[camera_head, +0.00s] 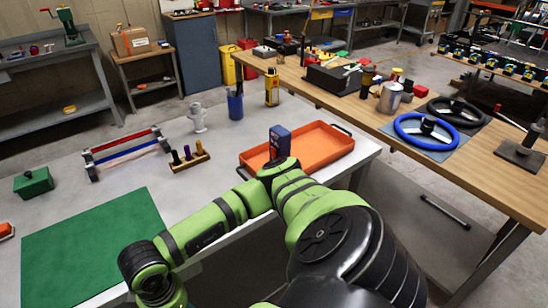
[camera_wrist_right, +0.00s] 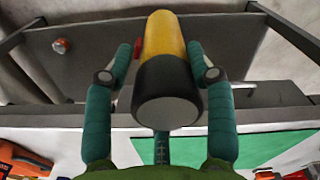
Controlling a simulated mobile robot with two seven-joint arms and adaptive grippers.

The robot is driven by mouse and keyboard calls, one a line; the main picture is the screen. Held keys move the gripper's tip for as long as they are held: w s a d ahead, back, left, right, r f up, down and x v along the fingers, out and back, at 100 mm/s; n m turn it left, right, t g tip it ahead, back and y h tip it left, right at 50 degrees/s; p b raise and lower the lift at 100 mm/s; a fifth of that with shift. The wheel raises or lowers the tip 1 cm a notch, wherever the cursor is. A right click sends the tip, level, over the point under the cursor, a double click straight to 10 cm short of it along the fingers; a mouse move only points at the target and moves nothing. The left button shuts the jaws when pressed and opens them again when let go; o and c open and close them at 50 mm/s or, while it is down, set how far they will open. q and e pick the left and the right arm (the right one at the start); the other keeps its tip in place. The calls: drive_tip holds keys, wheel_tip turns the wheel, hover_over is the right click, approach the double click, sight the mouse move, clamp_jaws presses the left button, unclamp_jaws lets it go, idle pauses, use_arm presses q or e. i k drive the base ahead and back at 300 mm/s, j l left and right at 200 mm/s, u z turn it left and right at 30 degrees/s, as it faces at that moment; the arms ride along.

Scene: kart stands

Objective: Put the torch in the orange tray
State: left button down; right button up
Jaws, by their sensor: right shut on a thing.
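The torch (camera_wrist_right: 165,75), a yellow cylinder with a wide black end, shows in the right wrist view. My right gripper (camera_wrist_right: 163,58) is shut on it, with a finger on each side and the black end towards the camera. The orange tray (camera_head: 315,146) lies on the grey table in the head view, right of the middle. My right forearm reaches down and left from the tray's front, and its gripper is outside the head view. The tray's front left part is hidden by my arm. My left gripper is in neither view.
A dark blue object (camera_head: 279,141) stands at the tray, its base hidden by my arm. A rack of small handles (camera_head: 190,158), a blue cup (camera_head: 235,105) and a yellow device (camera_head: 272,88) stand nearby. The green mat (camera_head: 95,248) is bare.

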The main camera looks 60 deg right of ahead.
sight(316, 148)
drive_tip(key=k+l+z, duration=0.1)
drive_tip(key=l, duration=0.25)
drive_tip(key=k+l, duration=0.15)
drive_tip(key=l, duration=0.25)
drive_tip(key=k+l+z, duration=0.15)
drive_tip(key=l, duration=0.2)
drive_tip(key=k+l+z, duration=0.1)
drive_tip(key=l, duration=0.7)
drive_tip(key=k+z, duration=0.05)
